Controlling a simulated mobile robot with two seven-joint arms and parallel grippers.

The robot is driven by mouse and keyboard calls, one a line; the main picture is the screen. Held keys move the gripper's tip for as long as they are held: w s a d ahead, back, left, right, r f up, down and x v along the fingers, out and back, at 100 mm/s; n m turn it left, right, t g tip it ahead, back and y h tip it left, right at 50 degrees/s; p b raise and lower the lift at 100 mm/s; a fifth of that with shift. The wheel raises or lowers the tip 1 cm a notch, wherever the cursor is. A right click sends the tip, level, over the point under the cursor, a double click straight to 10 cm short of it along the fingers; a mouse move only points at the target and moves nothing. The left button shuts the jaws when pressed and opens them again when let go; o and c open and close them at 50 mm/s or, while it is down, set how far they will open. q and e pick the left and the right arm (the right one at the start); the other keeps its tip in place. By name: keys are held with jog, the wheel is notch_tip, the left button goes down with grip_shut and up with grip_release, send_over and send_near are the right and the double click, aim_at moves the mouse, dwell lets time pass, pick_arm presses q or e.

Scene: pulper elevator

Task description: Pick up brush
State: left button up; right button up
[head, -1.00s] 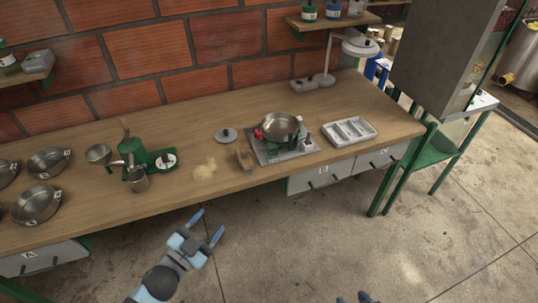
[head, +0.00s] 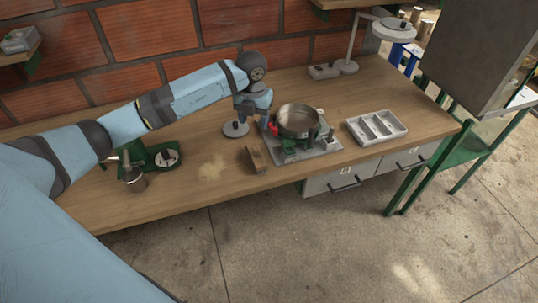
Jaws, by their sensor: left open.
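The brush (head: 256,158) looks like a small brown wooden piece lying near the table's front edge, left of the stove plate. My left arm reaches in from the left over the table. My left gripper (head: 262,108) is open, pointing down behind the brush, between the round grey lid (head: 235,128) and the metal pot (head: 298,121). It is apart from the brush, and its fingertips are partly hidden. My right gripper is not in view.
The pot stands on a grey plate (head: 318,150) with a red part beside the gripper. A white divided tray (head: 376,127) lies to the right. Pale powder (head: 212,168) lies left of the brush. A green grinder (head: 153,157) and metal cup stand further left.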

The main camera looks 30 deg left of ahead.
pick_arm(q)
send_over(256, 148)
jog(key=f, duration=0.7)
jog(key=shift+s+d+f+p, duration=0.1)
jog(key=shift+s+f+p, duration=0.05)
jog(key=shift+s+p, duration=0.15)
jog(key=shift+w+f+p, duration=0.2)
jog(key=shift+f+p, duration=0.25)
jog(key=shift+f, duration=2.65)
jog(key=shift+c, duration=0.5)
grip_shut()
